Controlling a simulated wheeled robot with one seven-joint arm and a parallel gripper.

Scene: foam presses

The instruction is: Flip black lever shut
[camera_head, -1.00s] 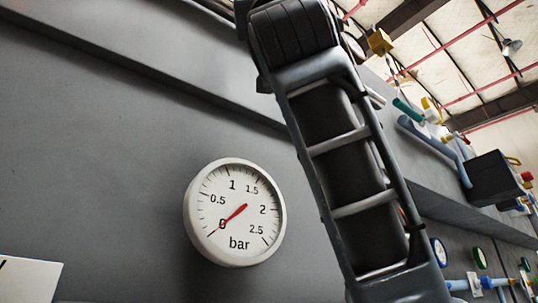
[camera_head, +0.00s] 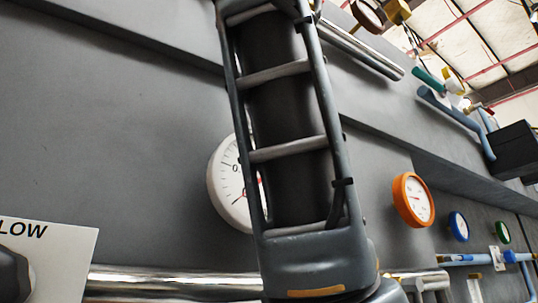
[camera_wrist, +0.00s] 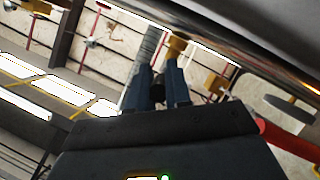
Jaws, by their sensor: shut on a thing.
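My gripper (camera_wrist: 158,84) shows in the wrist view with its two dark blue fingers close together. A small dark piece (camera_wrist: 158,93) sits between them, and the gripper is shut on it. It looks like the black lever, but most of it is hidden by the fingers. A brass-yellow fitting (camera_wrist: 176,46) is just beyond the right fingertip. A grey ridged pipe (camera_wrist: 151,44) is beyond the left fingertip. In the head view my arm fills the middle and my gripper is out of the frame.
In the head view, a shiny pipe (camera_head: 360,50) runs along the grey wall at upper right, and another pipe (camera_head: 175,281) lies low. A white gauge (camera_head: 226,185) is partly behind my arm. An orange gauge (camera_head: 413,199) is to its right. A red bar (camera_wrist: 288,140) is right in the wrist view.

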